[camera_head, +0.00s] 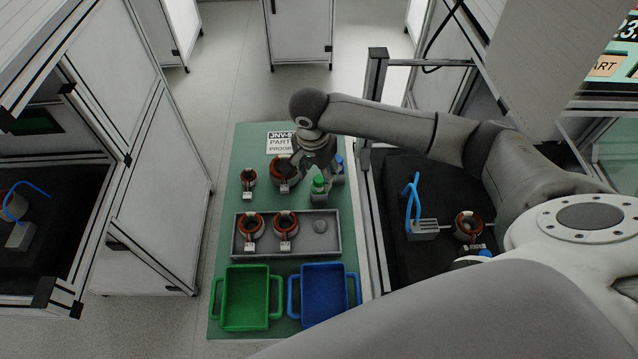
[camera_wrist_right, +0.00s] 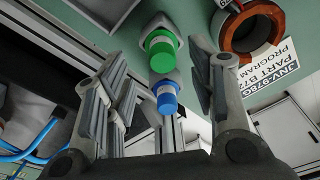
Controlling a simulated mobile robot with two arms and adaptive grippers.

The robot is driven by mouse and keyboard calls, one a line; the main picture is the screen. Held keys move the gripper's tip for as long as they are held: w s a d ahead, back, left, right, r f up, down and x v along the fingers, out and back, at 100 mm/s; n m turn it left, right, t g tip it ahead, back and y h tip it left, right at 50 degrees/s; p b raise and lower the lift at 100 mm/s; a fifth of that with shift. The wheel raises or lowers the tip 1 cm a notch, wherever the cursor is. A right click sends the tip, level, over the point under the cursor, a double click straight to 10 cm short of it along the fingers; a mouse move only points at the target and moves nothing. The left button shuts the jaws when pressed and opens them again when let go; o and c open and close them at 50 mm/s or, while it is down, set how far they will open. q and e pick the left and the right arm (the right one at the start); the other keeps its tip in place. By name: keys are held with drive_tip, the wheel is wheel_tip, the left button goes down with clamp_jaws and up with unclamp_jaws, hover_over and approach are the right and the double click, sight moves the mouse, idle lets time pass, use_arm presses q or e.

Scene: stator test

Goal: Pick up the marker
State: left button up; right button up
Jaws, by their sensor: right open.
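Two marker-like items stand upright on the green table (camera_head: 235,205). One has a green cap (camera_head: 319,182); it also shows in the wrist view (camera_wrist_right: 161,50). The other has a blue cap (camera_head: 338,161), also seen in the wrist view (camera_wrist_right: 167,97). Both have grey lower parts. My right gripper (camera_head: 318,168) is over the table's far right part, close to both caps. In the wrist view its fingers are spread wide, with the two caps between them in the picture and nothing gripped. My left gripper does not show.
A grey tray (camera_head: 295,253) holds two more. A green bin (camera_head: 246,297) and a blue bin (camera_head: 323,291) are nearer. A label sign (camera_head: 281,142) lies at the far end. A frame post (camera_head: 376,75) stands right of the table.

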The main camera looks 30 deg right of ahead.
sight(319, 179)
drive_tip(key=f, duration=0.1)
drive_tip(key=f+p, duration=0.1)
drive_tip(key=f, duration=0.2)
drive_tip(key=shift+w+d+f+p, duration=0.2)
drive_tip(key=shift+w+d+p, duration=0.05)
drive_tip(key=shift+d+p, duration=0.05)
drive_tip(key=shift+f, duration=0.25)
drive_tip(key=shift+c, duration=0.2)
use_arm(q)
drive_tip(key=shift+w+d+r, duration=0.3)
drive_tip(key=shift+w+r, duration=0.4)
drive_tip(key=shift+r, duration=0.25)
use_arm(e)
drive_tip(key=c, duration=1)
